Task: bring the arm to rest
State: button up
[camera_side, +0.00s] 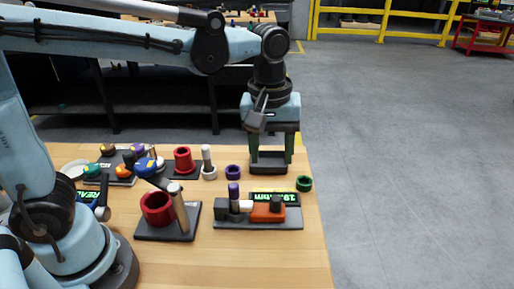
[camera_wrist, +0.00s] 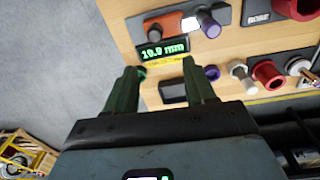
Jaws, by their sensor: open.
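My gripper (camera_side: 270,158) is in the side view, pointing down near the table's back right corner. Its green fingers are spread apart with nothing held between them. In the wrist view my gripper (camera_wrist: 162,68) also shows open, with wood tabletop between the fingers. A small dark block (camera_wrist: 172,92) shows between the fingers in that view. In the side view the dark block (camera_side: 269,165) shows at the fingertips; I cannot tell whether they touch it. The actuator plate (camera_side: 258,225) with an orange body and a green-lit display (camera_side: 275,198) stands in front of my gripper.
A green ring (camera_side: 304,183) and a purple ring (camera_side: 233,172) lie on the table (camera_side: 290,262) either side of my gripper. A red cup on a dark plate (camera_side: 168,236) and several small parts stand to the left. The air right of the table is free.

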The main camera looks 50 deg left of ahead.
jog(key=s+a+f+m+t, duration=0.2)
jog(key=s+a+m+t, duration=0.4)
jog(key=a, duration=0.5)
jog(key=shift+a+f+m+t, duration=0.15)
jog(key=shift+a+m+t, duration=0.15)
jog(key=shift+m, duration=0.8)
